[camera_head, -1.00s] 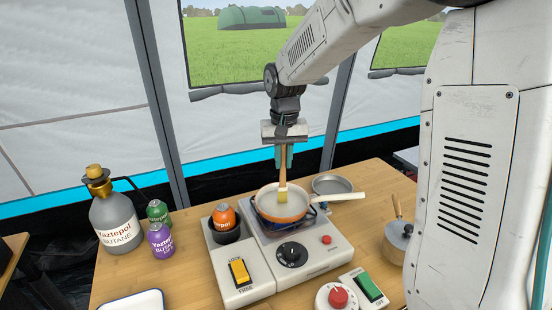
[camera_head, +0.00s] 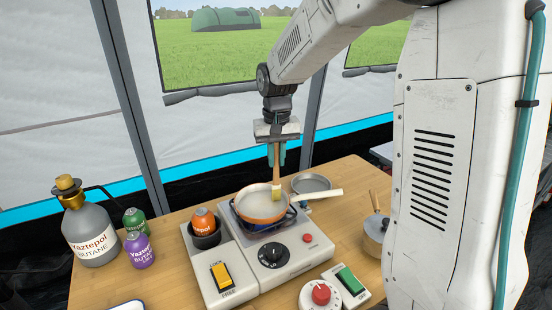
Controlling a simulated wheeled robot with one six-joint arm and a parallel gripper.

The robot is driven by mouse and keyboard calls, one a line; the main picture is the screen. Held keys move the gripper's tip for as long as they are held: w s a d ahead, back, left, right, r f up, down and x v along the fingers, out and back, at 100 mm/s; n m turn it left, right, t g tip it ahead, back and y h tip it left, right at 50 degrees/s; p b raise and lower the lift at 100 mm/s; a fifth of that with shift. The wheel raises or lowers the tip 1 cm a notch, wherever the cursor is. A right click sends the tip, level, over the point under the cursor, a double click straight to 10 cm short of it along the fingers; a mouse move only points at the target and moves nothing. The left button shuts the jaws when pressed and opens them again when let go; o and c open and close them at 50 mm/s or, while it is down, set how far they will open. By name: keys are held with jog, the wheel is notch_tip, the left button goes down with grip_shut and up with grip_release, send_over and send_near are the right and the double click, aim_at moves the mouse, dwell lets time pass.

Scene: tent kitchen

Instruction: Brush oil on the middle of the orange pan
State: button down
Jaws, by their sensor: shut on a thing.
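The orange pan (camera_head: 258,208) sits on the stove's burner, its pale inside facing up and its cream handle (camera_head: 320,196) pointing right. My gripper (camera_head: 277,155) is above the pan, pointing down, shut on a wooden-handled brush (camera_head: 276,172). The brush hangs upright. Its yellowish bristle end (camera_head: 277,195) is over the right part of the pan's inside, at or very near the surface; I cannot tell whether it touches. No oil can be made out on the pan.
The stove (camera_head: 262,255) has a black knob and a yellow switch, with an orange canister (camera_head: 203,220) in its left holder. A grey pan (camera_head: 311,183) lies behind right. A saucepan (camera_head: 374,235) stands right. A butane bottle (camera_head: 88,230) and small canisters stand left.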

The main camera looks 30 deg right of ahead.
jog(key=w+a, duration=0.3)
jog(key=a, duration=0.4)
jog(key=shift+w+a, duration=0.3)
jog(key=shift+w, duration=0.05)
jog(key=shift+r, duration=0.1)
dwell(0.3)
jog(key=shift+r, duration=2.95)
jog(key=shift+r, duration=0.1)
notch_tip(320, 180, up, 3)
jog(key=shift+f, duration=0.1)
